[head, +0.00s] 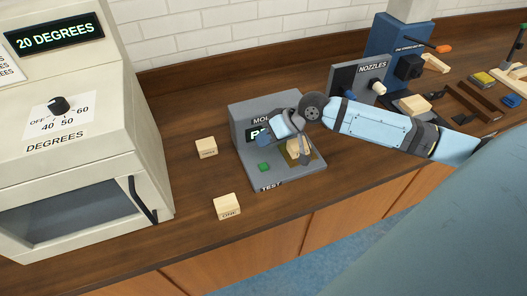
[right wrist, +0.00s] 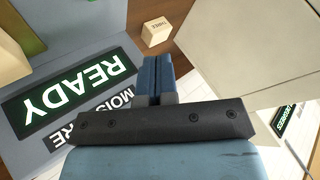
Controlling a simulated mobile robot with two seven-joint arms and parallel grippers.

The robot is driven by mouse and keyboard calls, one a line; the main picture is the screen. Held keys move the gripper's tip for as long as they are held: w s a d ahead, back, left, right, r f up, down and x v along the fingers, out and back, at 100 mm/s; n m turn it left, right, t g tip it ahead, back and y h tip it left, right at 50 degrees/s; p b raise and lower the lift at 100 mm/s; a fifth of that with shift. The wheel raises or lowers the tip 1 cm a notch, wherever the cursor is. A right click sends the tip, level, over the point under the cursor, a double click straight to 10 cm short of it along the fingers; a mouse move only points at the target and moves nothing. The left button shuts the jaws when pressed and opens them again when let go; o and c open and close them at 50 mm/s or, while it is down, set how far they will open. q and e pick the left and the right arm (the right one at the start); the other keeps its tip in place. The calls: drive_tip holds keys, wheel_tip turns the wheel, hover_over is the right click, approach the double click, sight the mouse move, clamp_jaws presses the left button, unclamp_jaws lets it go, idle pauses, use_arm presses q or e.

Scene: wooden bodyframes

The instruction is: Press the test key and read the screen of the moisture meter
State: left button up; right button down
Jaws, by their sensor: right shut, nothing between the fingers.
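The grey moisture meter (head: 240,124) stands on the wooden counter. Its green test key (head: 264,167) is uncovered on the front left of its base, above the TEST label. A wooden block (head: 297,148) rests on the olive pad of the meter; part of it also shows in the right wrist view (right wrist: 10,62). The screen (right wrist: 75,90) reads READY, upside down in the right wrist view; in the head view my gripper partly covers it. My right gripper (head: 270,127) is shut and empty, in front of the screen and apart from the key. My left gripper is not in view.
A block marked THREE (head: 207,148) and one marked ONE (head: 228,207) lie on the counter left of the meter. A white oven (head: 110,150) reading 20 DEGREES stands at left. A grey NOZZLES stand (head: 345,78) and tools fill the right. A tiled wall (head: 200,25) is behind.

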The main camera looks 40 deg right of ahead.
drive_tip(key=b, duration=0.5)
hover_over(264, 164)
wheel_tip(264, 164, down, 5)
drive_tip(key=shift+s+f, duration=0.1)
drive_tip(key=shift+f, duration=0.95)
idle(0.8)
drive_tip(key=shift+f, duration=0.4)
